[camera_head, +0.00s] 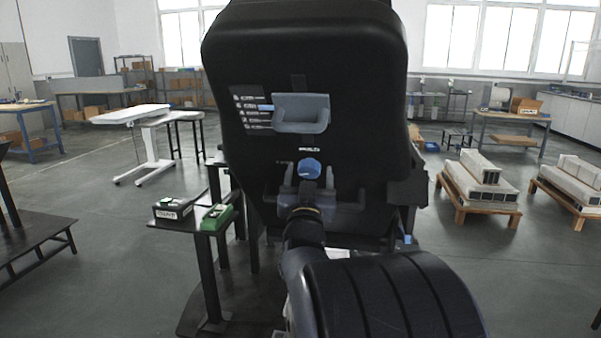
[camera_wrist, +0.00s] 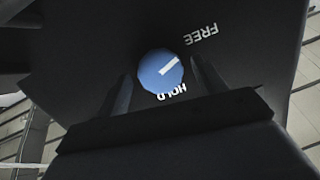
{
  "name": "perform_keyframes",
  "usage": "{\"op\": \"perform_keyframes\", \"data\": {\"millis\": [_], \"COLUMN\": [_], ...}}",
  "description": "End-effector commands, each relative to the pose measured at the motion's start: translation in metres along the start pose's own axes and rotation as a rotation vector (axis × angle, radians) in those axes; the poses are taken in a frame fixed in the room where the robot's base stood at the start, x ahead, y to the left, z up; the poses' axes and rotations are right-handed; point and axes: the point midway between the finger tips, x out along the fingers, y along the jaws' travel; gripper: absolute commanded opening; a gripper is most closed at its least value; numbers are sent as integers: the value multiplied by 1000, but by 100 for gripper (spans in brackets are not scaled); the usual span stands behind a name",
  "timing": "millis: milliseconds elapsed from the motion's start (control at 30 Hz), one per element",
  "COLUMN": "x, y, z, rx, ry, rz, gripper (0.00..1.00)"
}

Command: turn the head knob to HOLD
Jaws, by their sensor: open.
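The blue round head knob (camera_head: 309,168) sits low on the face of a black column head (camera_head: 350,80). In the wrist view the knob (camera_wrist: 152,68) has a white pointer line aimed up and right, toward the printed word FREE (camera_wrist: 201,34). The word HOLD (camera_wrist: 171,92) is printed upside down just below the knob. My gripper (camera_head: 308,178) is open, with one finger on each side of the knob; it also shows in the wrist view (camera_wrist: 162,74). A gap appears between the fingers and the knob. Whether the fingertips reach its depth cannot be told.
A grey-blue handle (camera_head: 301,113) juts out above the knob, beside a strip of labels (camera_head: 252,112). A green box (camera_head: 217,216) and a dark box with a pale top (camera_head: 173,208) stand on a small dark table at left. Pallets of pale beams lie at right.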

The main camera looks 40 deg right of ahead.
Motion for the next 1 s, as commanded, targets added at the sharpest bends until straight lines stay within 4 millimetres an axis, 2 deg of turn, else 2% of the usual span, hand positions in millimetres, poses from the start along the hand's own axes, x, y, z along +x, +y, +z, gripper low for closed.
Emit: {"op": "perform_keyframes", "data": {"millis": [100,367,900,1000], "x": [6,7,6,6], "y": [0,0,0,0], "z": [0,0,0,0], "rx": [0,0,0,1], "ry": [-1,0,0,0], "rz": [0,-1,-1,-1], "gripper": [67,67,23,22]}}
